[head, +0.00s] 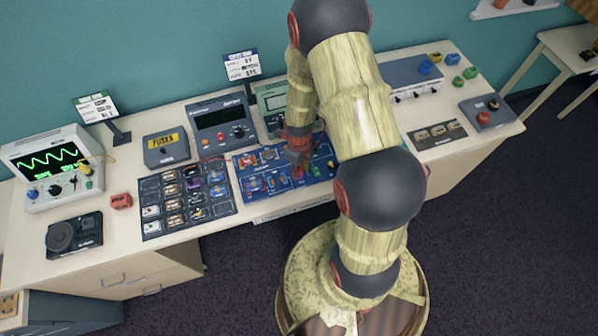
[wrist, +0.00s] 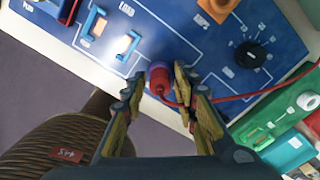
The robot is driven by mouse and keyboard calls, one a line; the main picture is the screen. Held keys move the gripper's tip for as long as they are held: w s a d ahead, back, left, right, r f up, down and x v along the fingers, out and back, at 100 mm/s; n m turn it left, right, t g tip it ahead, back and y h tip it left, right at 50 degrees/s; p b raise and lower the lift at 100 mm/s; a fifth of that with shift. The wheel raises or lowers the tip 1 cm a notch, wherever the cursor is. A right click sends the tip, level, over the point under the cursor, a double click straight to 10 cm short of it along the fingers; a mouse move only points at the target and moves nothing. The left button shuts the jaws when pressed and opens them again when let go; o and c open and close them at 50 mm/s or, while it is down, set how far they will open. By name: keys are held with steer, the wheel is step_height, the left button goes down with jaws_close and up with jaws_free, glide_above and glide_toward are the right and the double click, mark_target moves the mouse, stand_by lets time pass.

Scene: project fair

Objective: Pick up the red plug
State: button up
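The red plug (wrist: 158,83) shows in the wrist view near the front edge of the blue circuit board (wrist: 190,45), with a purple part at its far end and a red cable (wrist: 245,97) running off to the right. My gripper (wrist: 158,72) is open, with one finger on each side of the plug; slim gaps seem to show between plug and fingers. Whether the plug sits in a socket is hard to tell. In the head view my gripper (head: 298,157) is low over the blue board (head: 254,186), and I cannot make out the plug there.
A tray of small parts (head: 187,200) lies left of the board. Meters (head: 222,122) stand behind it. The wrist view shows a black knob (wrist: 254,54), blue handles (wrist: 95,22), and a green block (wrist: 268,122) close by. A grey box (head: 412,78) stands at the right.

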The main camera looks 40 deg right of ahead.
steer(key=c, duration=0.6)
jaws_close()
steer(key=shift+r, duration=0.1)
